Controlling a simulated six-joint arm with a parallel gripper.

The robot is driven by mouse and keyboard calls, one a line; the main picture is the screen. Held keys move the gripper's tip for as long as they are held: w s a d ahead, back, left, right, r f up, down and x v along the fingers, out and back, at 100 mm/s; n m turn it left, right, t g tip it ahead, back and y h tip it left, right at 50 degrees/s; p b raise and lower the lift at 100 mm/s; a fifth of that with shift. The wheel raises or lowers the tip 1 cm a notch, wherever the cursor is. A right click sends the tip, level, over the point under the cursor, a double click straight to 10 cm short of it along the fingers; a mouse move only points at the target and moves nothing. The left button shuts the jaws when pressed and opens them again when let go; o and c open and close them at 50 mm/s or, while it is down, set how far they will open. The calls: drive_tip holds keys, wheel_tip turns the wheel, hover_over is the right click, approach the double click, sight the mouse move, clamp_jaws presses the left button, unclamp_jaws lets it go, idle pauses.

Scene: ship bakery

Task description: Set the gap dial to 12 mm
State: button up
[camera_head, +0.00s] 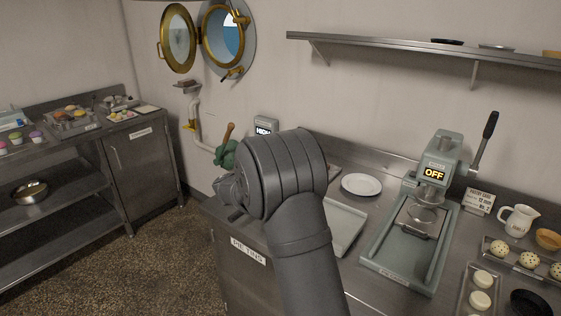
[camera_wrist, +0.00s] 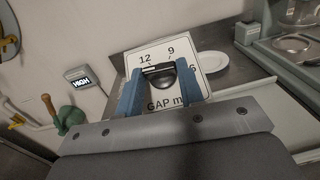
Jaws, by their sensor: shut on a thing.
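The 12 mark lies just above the left part of the knob. The knob's exact pointer direction is hard to tell. In the head view my grey arm hides the dial and the fingers.
The press (camera_head: 438,160) shows OFF and stands right of my arm; a card (camera_head: 480,201) beside it reads 12 mm. A white plate (camera_head: 361,184) lies behind my arm. A HIGH display (camera_head: 265,129) and a green valve (camera_head: 227,155) are on the left.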

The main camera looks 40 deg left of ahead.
drive_tip(key=shift+a+m+h, duration=0.1)
drive_tip(key=shift+m+h, duration=0.4)
drive_tip(key=o, duration=1)
drive_tip(key=s, duration=0.5)
drive_tip(key=s+a, duration=0.1)
drive_tip(key=s, duration=0.5)
drive_tip(key=s+a, duration=0.1)
drive_tip(key=s, duration=0.5)
drive_tip(key=shift+s, duration=0.15)
